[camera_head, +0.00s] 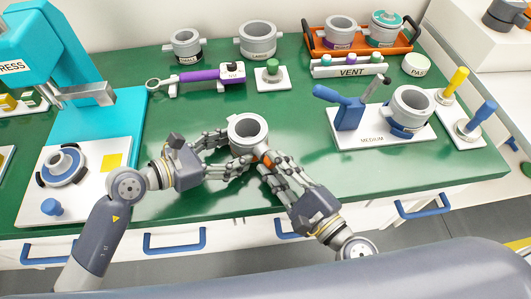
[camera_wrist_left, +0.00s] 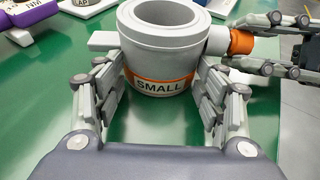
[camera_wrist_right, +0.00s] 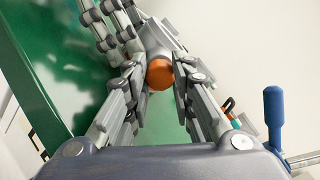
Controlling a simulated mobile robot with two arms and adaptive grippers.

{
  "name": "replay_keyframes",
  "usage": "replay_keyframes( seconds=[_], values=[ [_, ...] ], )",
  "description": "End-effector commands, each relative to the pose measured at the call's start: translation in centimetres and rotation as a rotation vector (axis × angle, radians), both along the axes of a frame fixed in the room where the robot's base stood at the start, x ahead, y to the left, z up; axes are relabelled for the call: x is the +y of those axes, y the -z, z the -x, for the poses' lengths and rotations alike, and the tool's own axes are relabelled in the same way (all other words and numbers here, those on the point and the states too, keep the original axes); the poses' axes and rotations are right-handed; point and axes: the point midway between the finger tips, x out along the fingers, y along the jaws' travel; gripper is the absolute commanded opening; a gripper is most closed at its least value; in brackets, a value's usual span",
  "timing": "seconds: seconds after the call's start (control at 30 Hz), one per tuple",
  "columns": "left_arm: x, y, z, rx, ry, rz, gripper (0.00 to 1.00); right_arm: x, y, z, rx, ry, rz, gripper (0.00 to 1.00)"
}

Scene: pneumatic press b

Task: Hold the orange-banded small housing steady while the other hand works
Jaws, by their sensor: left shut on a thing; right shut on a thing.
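The small housing (camera_head: 247,130) is a grey open cup near the front middle of the green bench. In the left wrist view it stands upright with an orange band lettered SMALL (camera_wrist_left: 158,87). My left gripper (camera_head: 226,153) has its fingers around the cup's sides, shut on the housing. An orange cap (camera_wrist_left: 242,41) sits on the end of the housing's side port; it also shows in the right wrist view (camera_wrist_right: 160,74). My right gripper (camera_head: 262,166) is shut on this orange cap, its fingers on both sides. The fingers hide part of the housing in the head view.
The cyan press (camera_head: 95,120) stands left. A MEDIUM fixture (camera_head: 385,136) with a blue-handled clamp (camera_head: 347,108) stands right. A purple-handled tool (camera_head: 199,76), a VENT rack (camera_head: 350,70) and an orange tray (camera_head: 400,42) lie behind. Green bench around the housing is clear.

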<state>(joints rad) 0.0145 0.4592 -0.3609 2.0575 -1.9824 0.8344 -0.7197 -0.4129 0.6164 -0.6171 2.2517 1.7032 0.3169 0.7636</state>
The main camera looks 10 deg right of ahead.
Motion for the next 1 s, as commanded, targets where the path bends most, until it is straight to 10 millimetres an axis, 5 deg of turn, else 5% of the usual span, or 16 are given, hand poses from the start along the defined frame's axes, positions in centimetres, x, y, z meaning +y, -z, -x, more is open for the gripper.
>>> replay_keyframes(
  seconds=[0.6, 0.93, 0.97, 1.0],
  values=[
    [-0.04, 0.1, 0.06, 0.002, 0.002, -0.001, 0.36, 0.05, 0.06, -0.05, 0.445, 0.001, -0.808, 0.01],
    [-0.04, 0.1, 0.06, 0.002, 0.002, -0.001, 0.36, 0.11, 0.06, -0.03, 0.493, -0.003, -0.89, 0.01],
    [-0.04, 0.1, 0.06, 0.002, 0.002, -0.001, 0.36, 0.11, 0.06, -0.03, 0.492, -0.003, -0.889, 0.27],
    [-0.04, 0.09, 0.06, 0.002, 0.002, -0.001, 0.36, 0.11, 0.06, -0.03, 0.492, -0.003, -0.889, 0.35]
  ],
)
